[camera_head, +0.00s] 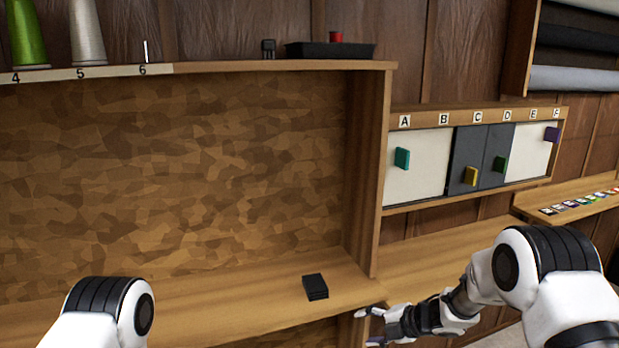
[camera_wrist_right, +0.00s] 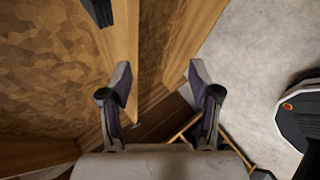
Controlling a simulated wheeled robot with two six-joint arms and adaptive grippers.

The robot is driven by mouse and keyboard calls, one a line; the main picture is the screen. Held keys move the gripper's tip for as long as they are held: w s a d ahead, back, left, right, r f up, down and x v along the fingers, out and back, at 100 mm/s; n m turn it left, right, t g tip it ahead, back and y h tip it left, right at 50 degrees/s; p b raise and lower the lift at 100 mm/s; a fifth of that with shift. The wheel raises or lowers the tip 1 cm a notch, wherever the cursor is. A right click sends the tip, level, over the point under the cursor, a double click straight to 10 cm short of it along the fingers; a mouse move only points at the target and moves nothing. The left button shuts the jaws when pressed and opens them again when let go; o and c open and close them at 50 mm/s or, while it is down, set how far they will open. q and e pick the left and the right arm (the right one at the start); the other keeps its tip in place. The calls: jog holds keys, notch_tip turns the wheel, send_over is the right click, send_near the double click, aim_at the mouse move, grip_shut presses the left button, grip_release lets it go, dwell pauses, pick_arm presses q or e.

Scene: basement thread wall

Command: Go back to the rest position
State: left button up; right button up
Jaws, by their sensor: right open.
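My right gripper (camera_head: 372,327) is at the bottom of the head view, just in front of the wooden shelf's front edge. Its two fingers are apart and empty; they also show in the right wrist view (camera_wrist_right: 162,90). A small black block (camera_head: 315,287) lies on the lower shelf (camera_head: 215,300), to the left of the right gripper and apart from it. My left arm shows only as a rounded white and black link at the lower left; its gripper is out of the picture.
A panel (camera_head: 419,166) lettered A to F carries several coloured blocks on the right. The upper shelf (camera_head: 225,68) holds thread cones, a black tray (camera_head: 330,50) and a red spool (camera_head: 336,37). A side ledge (camera_head: 590,198) holds small coloured pieces. Grey floor (camera_wrist_right: 255,60) lies open in the wrist view.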

jog(key=s+d+f+m+g+h+b, duration=0.1)
jog(key=s+f+m+g+h, duration=0.1)
jog(key=s+f+m, duration=0.7)
jog(key=s+d+f+m+g+h, duration=0.15)
jog(key=s+f+m, duration=0.35)
jog(key=s+f, duration=0.85)
jog(key=s+d+r+m+g+h, duration=0.1)
jog(key=s+d+m, duration=0.3)
jog(key=s, duration=0.6)
jog(key=s+d+r+m+g+h, duration=0.2)
jog(key=s+d+m+h, duration=0.1)
jog(key=s+m, duration=0.6)
jog(key=shift+s+d+r+h, duration=0.35)
jog(key=shift+s+d, duration=0.3)
jog(key=shift+s, duration=0.5)
